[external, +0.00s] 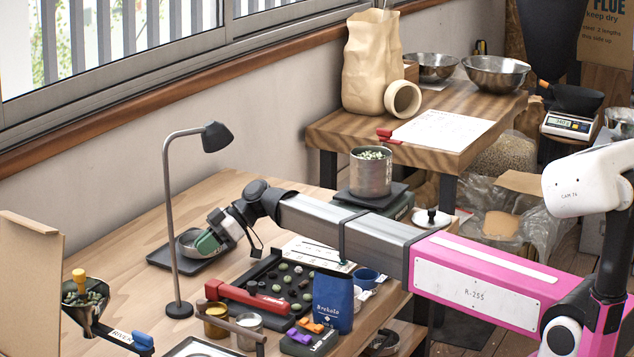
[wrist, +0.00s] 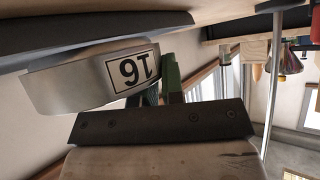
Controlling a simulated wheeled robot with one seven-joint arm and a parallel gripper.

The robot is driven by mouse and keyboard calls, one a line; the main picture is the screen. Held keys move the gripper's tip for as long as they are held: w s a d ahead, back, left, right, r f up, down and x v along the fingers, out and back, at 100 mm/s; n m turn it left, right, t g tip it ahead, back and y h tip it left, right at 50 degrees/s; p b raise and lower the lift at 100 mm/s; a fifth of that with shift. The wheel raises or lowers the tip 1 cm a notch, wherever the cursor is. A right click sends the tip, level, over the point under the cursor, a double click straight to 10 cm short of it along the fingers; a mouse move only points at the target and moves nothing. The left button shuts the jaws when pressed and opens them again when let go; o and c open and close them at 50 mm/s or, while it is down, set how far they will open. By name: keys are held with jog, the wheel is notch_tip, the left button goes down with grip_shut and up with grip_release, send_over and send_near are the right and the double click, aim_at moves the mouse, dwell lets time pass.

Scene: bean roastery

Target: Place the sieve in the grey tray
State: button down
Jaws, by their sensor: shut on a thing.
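The sieve (external: 187,240) is a round, shallow metal ring; the wrist view shows its wall (wrist: 75,82) with a label reading 16. My gripper (external: 204,243) is shut on the sieve's near side; its green and dark fingers (wrist: 162,85) show against the wall. The grey tray (external: 160,259) is flat and dark, on the wooden table's far left part. In the wrist view, the tray (wrist: 90,32) spans the upper left, its edge close against the sieve. The sieve is over the tray; I cannot tell whether it rests on it. The sieve's inside is mostly hidden.
A desk lamp (external: 173,220) stands just in front of the tray. A dark bean board (external: 262,278), a red-handled tool (external: 245,298) and a blue bag (external: 333,303) are nearer. A metal pot (external: 370,176) stands on a scale to the right. Bare table lies behind the tray.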

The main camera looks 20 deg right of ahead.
jog(key=shift+f, duration=0.1)
jog(key=c, duration=1.2)
grip_release()
jog(key=shift+c, duration=0.2)
jog(key=shift+r, duration=0.35)
jog(key=v, duration=1.2)
jog(key=shift+r, duration=0.3)
